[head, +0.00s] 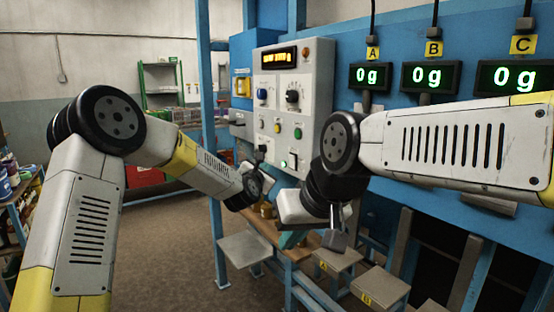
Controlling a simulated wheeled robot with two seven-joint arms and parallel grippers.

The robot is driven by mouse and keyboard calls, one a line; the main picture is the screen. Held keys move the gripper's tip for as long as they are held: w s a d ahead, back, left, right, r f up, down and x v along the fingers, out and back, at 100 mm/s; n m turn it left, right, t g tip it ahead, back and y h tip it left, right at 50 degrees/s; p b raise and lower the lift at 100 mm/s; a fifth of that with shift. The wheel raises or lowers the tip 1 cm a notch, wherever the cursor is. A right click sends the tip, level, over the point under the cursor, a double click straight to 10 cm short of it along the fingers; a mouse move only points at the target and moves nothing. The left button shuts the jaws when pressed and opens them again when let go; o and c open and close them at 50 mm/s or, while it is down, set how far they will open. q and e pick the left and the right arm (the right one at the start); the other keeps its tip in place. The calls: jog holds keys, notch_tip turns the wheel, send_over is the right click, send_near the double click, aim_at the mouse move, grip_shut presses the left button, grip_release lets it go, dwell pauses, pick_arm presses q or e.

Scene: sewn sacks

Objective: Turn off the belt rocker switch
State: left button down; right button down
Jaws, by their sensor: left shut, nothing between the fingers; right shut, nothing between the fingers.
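The grey control panel (309,75) stands at the centre, with knobs, coloured buttons and a lit display. Low on its face is a dark switch (293,160) with a small green light beside it; its label is too small to read, so I cannot tell whether it is the belt rocker or which way it is set. My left gripper (261,152) is shut and empty, its tip in front of the panel's lower left part, left of that switch. I cannot tell if it touches the panel. My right gripper (337,232) is shut and empty, pointing down, lower and to the right.
Small platforms (338,259) marked with letters stand below my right gripper. Three scale displays (431,77) reading 0 g hang on the blue wall at the right. A blue post (207,120) rises left of the panel. Floor at the left middle is clear.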

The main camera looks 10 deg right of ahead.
pick_arm(q)
jog(key=w+d, duration=0.2)
jog(key=d, duration=0.5)
jog(key=shift+w+r, duration=0.25)
jog(key=shift+r, duration=0.2)
jog(key=shift+d, duration=0.1)
dwell(1.5)
jog(key=shift+w+d, duration=0.15)
jog(key=shift+d, duration=0.2)
jog(key=shift+w+d, duration=0.1)
jog(key=shift+d, duration=0.2)
dwell(0.5)
jog(key=shift+a+r, duration=0.1)
jog(key=shift+s+a, duration=0.25)
jog(key=shift+a, duration=0.4)
jog(key=shift+s+a+f, duration=0.15)
jog(key=shift+s+a, duration=0.15)
jog(key=shift+a, duration=0.45)
jog(key=shift+s+a+f, duration=0.1)
jog(key=shift+s+a, duration=0.15)
jog(key=shift+a, duration=0.55)
jog(key=shift+s+a+f, duration=0.15)
jog(key=shift+s+a, duration=0.15)
jog(key=shift+a, duration=0.45)
